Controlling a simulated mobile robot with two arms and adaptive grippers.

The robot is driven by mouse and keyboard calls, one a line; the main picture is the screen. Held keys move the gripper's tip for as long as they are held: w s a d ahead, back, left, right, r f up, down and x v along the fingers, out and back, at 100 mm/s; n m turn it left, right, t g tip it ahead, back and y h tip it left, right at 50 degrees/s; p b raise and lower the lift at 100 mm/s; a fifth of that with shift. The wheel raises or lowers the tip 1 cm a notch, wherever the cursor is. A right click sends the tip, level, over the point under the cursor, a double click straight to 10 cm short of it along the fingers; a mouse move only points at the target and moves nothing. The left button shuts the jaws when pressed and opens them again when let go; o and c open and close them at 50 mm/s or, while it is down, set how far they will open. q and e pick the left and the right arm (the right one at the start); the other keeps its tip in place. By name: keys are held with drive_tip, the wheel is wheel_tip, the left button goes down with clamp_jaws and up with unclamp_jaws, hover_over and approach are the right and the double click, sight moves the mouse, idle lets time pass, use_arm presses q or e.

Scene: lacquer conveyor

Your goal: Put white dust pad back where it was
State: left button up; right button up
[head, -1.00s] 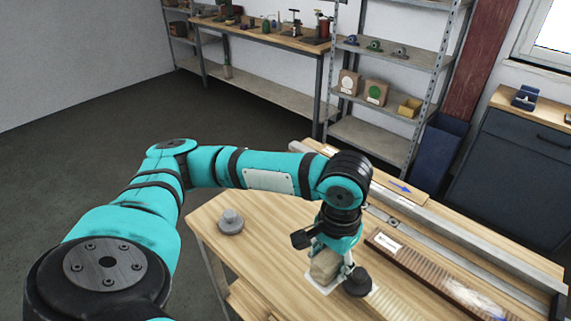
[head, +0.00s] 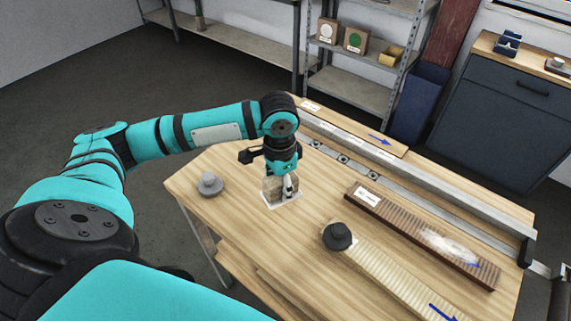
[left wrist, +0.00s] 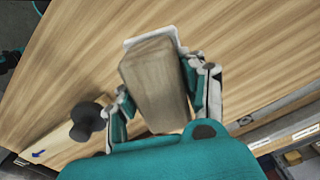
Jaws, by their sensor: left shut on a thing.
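My left gripper (head: 283,181) is shut on a beige-brown block, which I take to be the dust pad (head: 271,192). The pad has a white layer along its lower edge. In the left wrist view the pad (left wrist: 155,85) sits between the two fingers (left wrist: 160,95), with the white edge showing at its far end. It is at or just above the wooden table (head: 225,220), left of the ribbed boards; I cannot tell whether it touches. My right gripper is out of view.
A grey knobbed piece (head: 210,184) stands on the table to the left. A dark round knob (head: 338,236) sits at the end of a light ribbed board (head: 385,270). A dark ribbed tray (head: 400,215) and a metal rail (head: 420,178) lie to the right. Bare table lies around the pad.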

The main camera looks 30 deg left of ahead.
use_arm(q)
drive_tip(key=w+a, duration=0.1)
drive_tip(key=w, duration=0.2)
drive_tip(key=w+a+p, duration=0.1)
drive_tip(key=w+a, duration=0.1)
drive_tip(key=w, duration=0.1)
drive_tip(key=w+a+f, duration=0.1)
drive_tip(key=w, duration=0.2)
drive_tip(key=shift+a+p, duration=0.3)
drive_tip(key=shift+p, duration=0.1)
wheel_tip(320, 180, down, 2)
drive_tip(key=shift+f+p, duration=0.15)
drive_tip(key=shift+p, duration=0.45)
drive_tip(key=shift+w+f, duration=0.1)
drive_tip(key=shift+f, duration=0.5)
drive_tip(key=o, duration=1.1)
drive_tip(key=shift+f, duration=0.15)
wheel_tip(320, 180, up, 12)
drive_tip(key=b, duration=0.2)
drive_tip(key=shift+r+b, duration=0.2)
drive_tip(key=shift+b, duration=0.15)
